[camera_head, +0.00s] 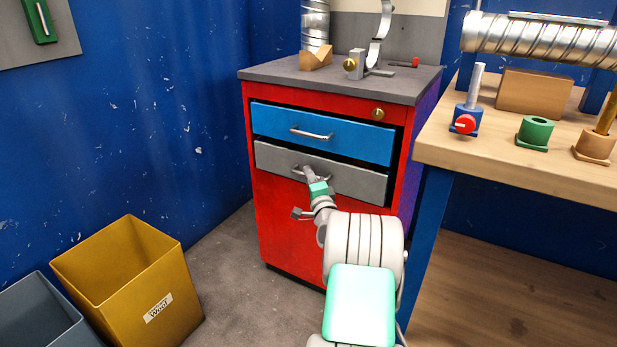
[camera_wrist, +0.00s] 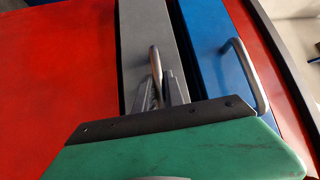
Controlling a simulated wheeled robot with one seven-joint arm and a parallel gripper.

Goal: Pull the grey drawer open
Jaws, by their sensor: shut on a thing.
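The grey drawer (camera_head: 352,181) is the lower of two drawers in a red cabinet (camera_head: 285,225). Its front also shows in the wrist view (camera_wrist: 146,38), and it stands a little proud of the cabinet. My gripper (camera_head: 311,174) is at the drawer's left-centre, shut on the grey drawer's metal handle (camera_wrist: 155,62). In the wrist view my gripper's fingers (camera_wrist: 160,92) lie on both sides of the handle bar. The fingertips partly hide the handle in the head view.
A blue drawer (camera_head: 350,136) with its own handle (camera_head: 311,134) sits just above. A wooden workbench (camera_head: 520,165) stands close on the right. A yellow bin (camera_head: 125,280) and a grey bin (camera_head: 40,318) stand at lower left. Floor in front of the cabinet's left side is clear.

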